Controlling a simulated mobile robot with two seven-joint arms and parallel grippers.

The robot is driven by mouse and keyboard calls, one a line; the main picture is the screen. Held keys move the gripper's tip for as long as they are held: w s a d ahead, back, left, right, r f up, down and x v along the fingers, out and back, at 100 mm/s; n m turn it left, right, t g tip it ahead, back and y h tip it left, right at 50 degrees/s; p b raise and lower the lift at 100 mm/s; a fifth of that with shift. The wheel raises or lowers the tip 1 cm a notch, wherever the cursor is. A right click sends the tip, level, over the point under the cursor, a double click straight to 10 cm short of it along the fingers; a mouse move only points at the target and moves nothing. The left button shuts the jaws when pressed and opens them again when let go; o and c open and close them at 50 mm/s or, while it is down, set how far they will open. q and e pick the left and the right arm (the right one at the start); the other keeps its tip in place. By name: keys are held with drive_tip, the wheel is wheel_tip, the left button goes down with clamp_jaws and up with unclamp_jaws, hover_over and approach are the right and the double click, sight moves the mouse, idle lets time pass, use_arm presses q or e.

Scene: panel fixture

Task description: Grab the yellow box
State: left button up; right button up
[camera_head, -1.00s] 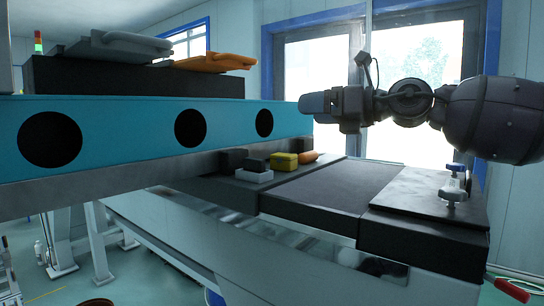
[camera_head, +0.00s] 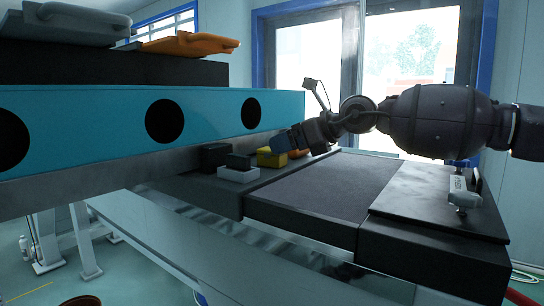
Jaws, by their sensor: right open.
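The yellow box (camera_head: 270,158) sits on the dark bench top near the middle of the view, below the end of the teal panel. My right gripper (camera_head: 280,142) comes in from the right and its tip is just above and beside the yellow box, partly overlapping it in the picture. I cannot tell whether they touch. The right gripper is open, and nothing shows held in it. My left gripper is not in view.
A white container (camera_head: 239,173) with a black item in it and a black block (camera_head: 214,157) stand left of the yellow box. A dark flat pad (camera_head: 330,187) lies clear to the right; metal knobs (camera_head: 463,198) stand further right.

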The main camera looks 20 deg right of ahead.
sight(272, 157)
drive_tip(key=x, duration=0.1)
drive_tip(key=p+x, duration=0.1)
drive_tip(key=x, duration=0.2)
drive_tip(key=shift+w+d+f, duration=0.2)
drive_tip(key=shift+d+f, duration=0.1)
drive_tip(key=shift+d, duration=0.05)
drive_tip(key=shift+w+a+f, duration=0.3)
drive_tip(key=shift+w+a, duration=0.1)
